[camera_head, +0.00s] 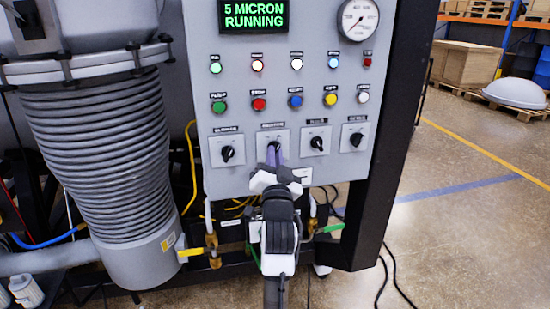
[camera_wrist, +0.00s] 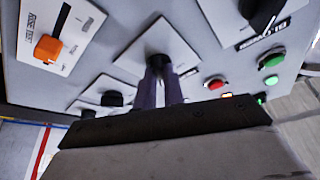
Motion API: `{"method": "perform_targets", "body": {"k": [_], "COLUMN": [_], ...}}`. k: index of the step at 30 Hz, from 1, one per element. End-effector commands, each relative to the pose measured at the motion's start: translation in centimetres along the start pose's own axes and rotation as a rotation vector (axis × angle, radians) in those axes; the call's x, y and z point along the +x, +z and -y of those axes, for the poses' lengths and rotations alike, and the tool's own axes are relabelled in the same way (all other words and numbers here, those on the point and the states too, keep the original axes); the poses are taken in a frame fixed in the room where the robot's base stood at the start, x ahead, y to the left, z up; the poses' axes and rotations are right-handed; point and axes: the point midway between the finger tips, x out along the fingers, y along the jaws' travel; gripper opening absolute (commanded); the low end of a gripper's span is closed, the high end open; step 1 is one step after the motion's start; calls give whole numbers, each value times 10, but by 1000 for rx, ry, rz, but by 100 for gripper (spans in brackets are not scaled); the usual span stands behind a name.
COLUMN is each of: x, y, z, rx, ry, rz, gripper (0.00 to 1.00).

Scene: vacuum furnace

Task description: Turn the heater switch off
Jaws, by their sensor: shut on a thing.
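The grey control panel (camera_head: 212,175) faces me in the head view, with a row of black rotary switches on white plates along its lower part. My gripper (camera_head: 275,156) is at the second switch from the left (camera_head: 275,146). In the wrist view the purple fingers of my gripper (camera_wrist: 161,80) are shut on this black knob (camera_wrist: 158,62), at the middle of its white plate. The fingers hide part of the knob, so its exact angle cannot be told. The labels above the switches are too small to read, so I cannot tell from lettering which is the heater switch.
Other rotary switches (camera_head: 227,153) (camera_head: 317,144) (camera_head: 356,139) sit close on both sides. Coloured buttons (camera_head: 259,104) and lamps are above, with a green-lettered display (camera_head: 253,15) and a gauge (camera_head: 358,18). A ribbed grey cylinder (camera_head: 105,150) stands left. Open floor (camera_head: 460,230) lies right.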

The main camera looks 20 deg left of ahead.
Motion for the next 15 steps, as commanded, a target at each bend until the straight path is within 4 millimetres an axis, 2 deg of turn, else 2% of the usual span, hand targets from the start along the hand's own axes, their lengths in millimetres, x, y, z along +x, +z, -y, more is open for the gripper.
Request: {"method": "perform_targets", "body": {"k": [8,15], "x": [-1,-2], "y": [1,2], "z": [-4,-8], "rx": [-96,-279], "ry": [-38,-112], "rz": [-1,-3], "gripper": [0,0]}}
